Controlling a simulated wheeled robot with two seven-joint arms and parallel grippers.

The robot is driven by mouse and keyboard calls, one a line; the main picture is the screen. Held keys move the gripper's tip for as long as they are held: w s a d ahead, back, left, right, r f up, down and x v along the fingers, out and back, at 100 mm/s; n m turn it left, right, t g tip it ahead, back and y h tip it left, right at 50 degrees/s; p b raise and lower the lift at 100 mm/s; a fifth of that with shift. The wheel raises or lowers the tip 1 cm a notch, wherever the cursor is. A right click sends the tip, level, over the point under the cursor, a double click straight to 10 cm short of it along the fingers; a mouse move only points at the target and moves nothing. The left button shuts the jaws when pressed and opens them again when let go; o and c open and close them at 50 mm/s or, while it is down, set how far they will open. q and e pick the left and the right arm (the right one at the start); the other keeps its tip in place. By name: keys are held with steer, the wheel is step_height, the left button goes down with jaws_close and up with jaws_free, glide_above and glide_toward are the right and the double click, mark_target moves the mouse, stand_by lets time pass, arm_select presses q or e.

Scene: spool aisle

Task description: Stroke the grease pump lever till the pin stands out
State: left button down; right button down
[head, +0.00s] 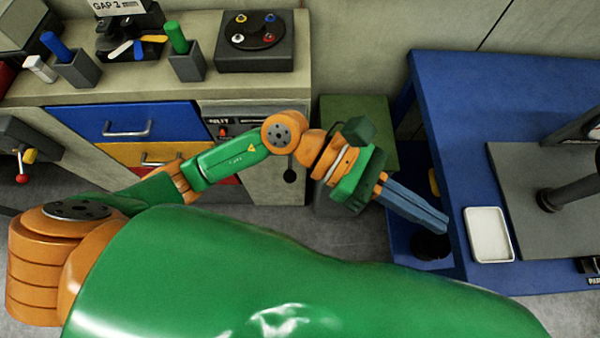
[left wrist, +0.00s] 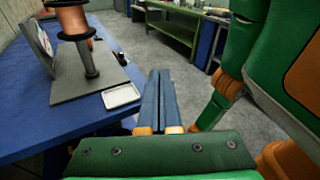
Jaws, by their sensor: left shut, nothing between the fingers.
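My left gripper (head: 441,225) is shut and empty. Its blue fingers point down and right beside the left edge of the blue bench, above a dark round object (head: 432,246) partly hidden under them. In the left wrist view the shut fingers (left wrist: 160,75) point ahead past the bench edge, touching nothing I can see. I cannot make out a grease pump lever or its pin for certain in either view. A black ball (head: 290,175) hangs at the cabinet front, behind my left arm. My right gripper is not in view.
The blue bench (head: 450,110) carries a white tray (head: 489,235) and a grey plate with a spool stand. A green-topped box (head: 375,112) stands behind my left wrist. A counter (head: 295,85) with pen holders lies at the back left. Grey floor (head: 330,232) is free between them.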

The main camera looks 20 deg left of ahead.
arm_select(q)
step_height(320, 180, down, 4)
steer(key=a+m+y, duration=0.1)
steer(key=m+y, duration=0.1)
steer(key=y, duration=0.1)
steer(key=m+t+y, duration=0.4)
steer(key=t+y, duration=0.1)
steer(key=y, duration=0.9)
glide_above(291, 176)
steer(key=f, duration=1.1)
steer(key=shift+s+d, duration=0.2)
steer(key=shift+d, duration=0.15)
steer(key=shift+w+a+f+b, duration=0.15)
steer(key=shift+f+b, duration=1)
steer(key=shift+f, duration=0.6)
steer(key=shift+a+f+b, duration=0.1)
steer(key=shift+f+b, duration=1.05)
steer(key=shift+f, duration=0.55)
